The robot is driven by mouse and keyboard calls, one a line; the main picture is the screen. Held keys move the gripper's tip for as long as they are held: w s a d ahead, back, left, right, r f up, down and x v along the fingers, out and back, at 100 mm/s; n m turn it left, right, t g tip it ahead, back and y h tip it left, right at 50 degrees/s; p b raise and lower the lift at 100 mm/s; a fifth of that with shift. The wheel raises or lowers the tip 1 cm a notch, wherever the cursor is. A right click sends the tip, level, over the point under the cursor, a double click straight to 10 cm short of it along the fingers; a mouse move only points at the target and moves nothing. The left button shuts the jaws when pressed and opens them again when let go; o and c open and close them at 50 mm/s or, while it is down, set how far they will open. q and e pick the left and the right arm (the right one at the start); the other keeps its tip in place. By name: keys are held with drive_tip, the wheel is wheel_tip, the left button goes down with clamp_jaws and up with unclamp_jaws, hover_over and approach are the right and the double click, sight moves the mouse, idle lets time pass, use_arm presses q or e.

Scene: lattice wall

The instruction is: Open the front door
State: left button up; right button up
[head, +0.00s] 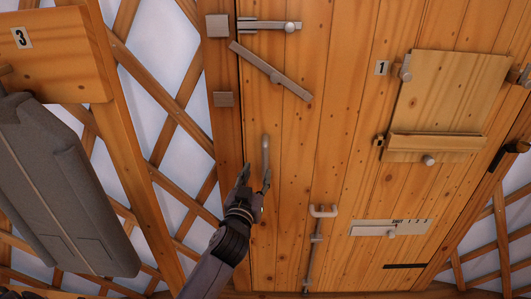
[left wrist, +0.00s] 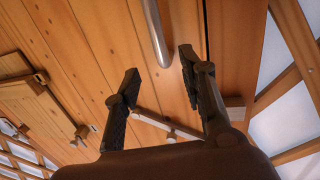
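The front door (head: 340,130) is made of upright wooden planks and appears shut against its frame. A grey vertical bar handle (head: 265,155) sits near its left edge; the handle also shows in the left wrist view (left wrist: 154,32). My left gripper (head: 257,171) is open at the handle's lower end. In the left wrist view its fingertips (left wrist: 158,65) are on either side of the handle's end, with no clear contact. A sliding bolt (head: 265,25) is at the top left of the door. A tilted grey bar (head: 270,71) is below it. My right gripper is not in view.
A wooden flap panel (head: 455,92) with a ledge, a white labelled plate (head: 390,228) and a vertical bolt (head: 314,248) are on the door. A lattice wall (head: 160,85) and a board marked 3 (head: 55,60) are at left.

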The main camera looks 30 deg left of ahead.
sight(265, 156)
use_arm(q)
drive_tip(key=x, duration=1)
drive_tip(key=shift+w+p, duration=0.3)
drive_tip(key=shift+w, duration=0.1)
drive_tip(key=shift+c, duration=0.3)
clamp_jaws()
drive_tip(key=shift+f, duration=0.1)
